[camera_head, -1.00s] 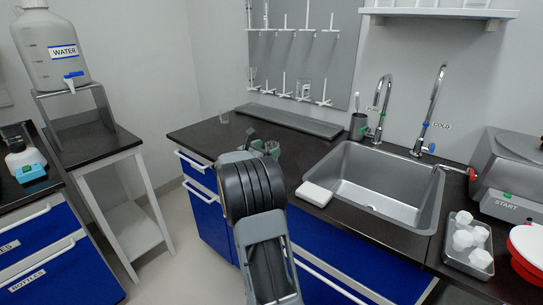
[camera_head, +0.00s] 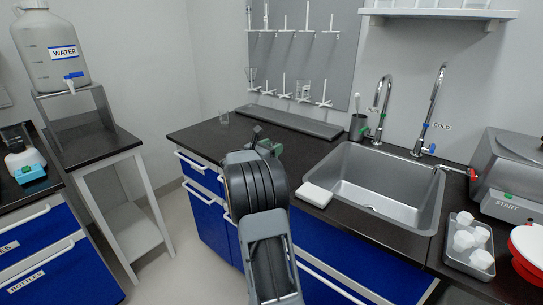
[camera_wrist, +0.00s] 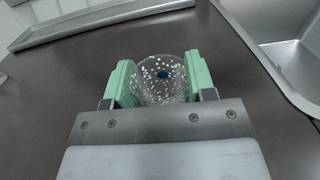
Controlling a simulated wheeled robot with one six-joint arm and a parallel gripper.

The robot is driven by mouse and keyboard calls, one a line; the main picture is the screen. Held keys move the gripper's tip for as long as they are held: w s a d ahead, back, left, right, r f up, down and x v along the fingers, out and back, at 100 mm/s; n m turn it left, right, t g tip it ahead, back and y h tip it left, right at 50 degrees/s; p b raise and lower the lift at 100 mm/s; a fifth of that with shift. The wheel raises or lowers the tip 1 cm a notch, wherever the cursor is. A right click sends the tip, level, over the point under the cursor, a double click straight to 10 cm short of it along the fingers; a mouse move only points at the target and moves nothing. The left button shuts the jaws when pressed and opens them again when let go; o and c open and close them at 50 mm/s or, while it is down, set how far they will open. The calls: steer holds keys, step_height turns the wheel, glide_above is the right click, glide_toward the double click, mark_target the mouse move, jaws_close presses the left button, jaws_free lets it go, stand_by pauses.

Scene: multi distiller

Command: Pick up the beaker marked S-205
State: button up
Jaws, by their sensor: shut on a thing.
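A clear glass beaker (camera_wrist: 160,88) with pale speckles and a dark blue spot sits between the green fingers of my gripper (camera_wrist: 160,80) in the wrist view. The fingers touch it on both sides. No marking can be read on it. In the head view my gripper (camera_head: 268,147) is over the dark counter left of the sink, mostly hidden behind my own arm, and the held beaker cannot be made out there. Another clear glass vessel (camera_head: 223,117) stands on the counter to the left; its marking cannot be read.
A steel sink (camera_head: 385,190) with taps and a white block (camera_head: 314,194) at its edge lie to the right. A long grey tray (camera_head: 290,122) runs along the back under a pegboard (camera_head: 305,55). A metal tray (camera_head: 468,245) of white items is at the far right.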

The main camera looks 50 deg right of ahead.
steer(key=shift+c, duration=0.9)
steer(key=shift+r, duration=0.15)
